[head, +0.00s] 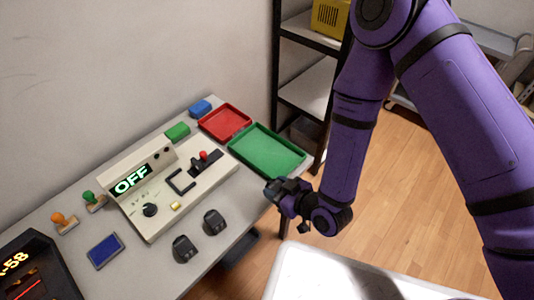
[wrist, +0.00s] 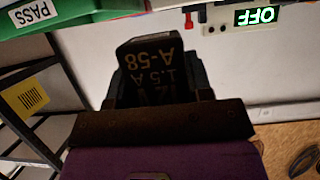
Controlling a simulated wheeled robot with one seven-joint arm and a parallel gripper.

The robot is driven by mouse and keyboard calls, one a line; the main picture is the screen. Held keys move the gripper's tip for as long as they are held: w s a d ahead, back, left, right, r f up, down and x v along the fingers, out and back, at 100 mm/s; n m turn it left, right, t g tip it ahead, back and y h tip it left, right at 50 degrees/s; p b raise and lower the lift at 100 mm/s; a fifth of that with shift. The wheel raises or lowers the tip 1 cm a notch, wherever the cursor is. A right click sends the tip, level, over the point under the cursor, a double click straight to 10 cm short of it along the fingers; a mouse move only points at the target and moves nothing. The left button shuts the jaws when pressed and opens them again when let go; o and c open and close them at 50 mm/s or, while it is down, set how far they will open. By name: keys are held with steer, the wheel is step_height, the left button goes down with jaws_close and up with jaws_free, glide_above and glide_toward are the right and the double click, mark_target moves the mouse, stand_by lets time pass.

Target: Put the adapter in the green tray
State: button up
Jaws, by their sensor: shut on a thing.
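My gripper (head: 284,195) is shut on a black adapter (wrist: 152,58), which sits between its dark fingers in the wrist view. The adapter has pale upside-down print including "A-58" and "1.5 A". In the head view it is a small dark shape at the gripper's tip, beside the table's right edge. The green tray (head: 268,151) lies at the table's right end, empty, above the gripper in the picture. A "PASS" label on the green tray (wrist: 62,30) shows in the wrist view. Two other black adapters (head: 185,248) (head: 214,222) stand on the table.
A red tray (head: 225,122) adjoins the green one. A pale test station (head: 158,200) reads "OFF". A green block (head: 178,132), a blue block (head: 200,108), a blue pad (head: 105,250) and stamps (head: 64,222) lie around. A black display box (head: 38,272) reads "-58". Shelves (head: 305,92) stand behind.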

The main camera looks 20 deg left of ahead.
steer(key=shift+a, duration=0.25)
glide_above(280, 163)
steer(key=shift+s+f, duration=0.25)
steer(key=shift+f, duration=0.5)
steer(key=shift+w+f, duration=0.2)
steer(key=shift+w, duration=0.05)
steer(key=shift+f, duration=1.6)
steer(key=shift+f, duration=0.1)
steer(key=o, duration=1)
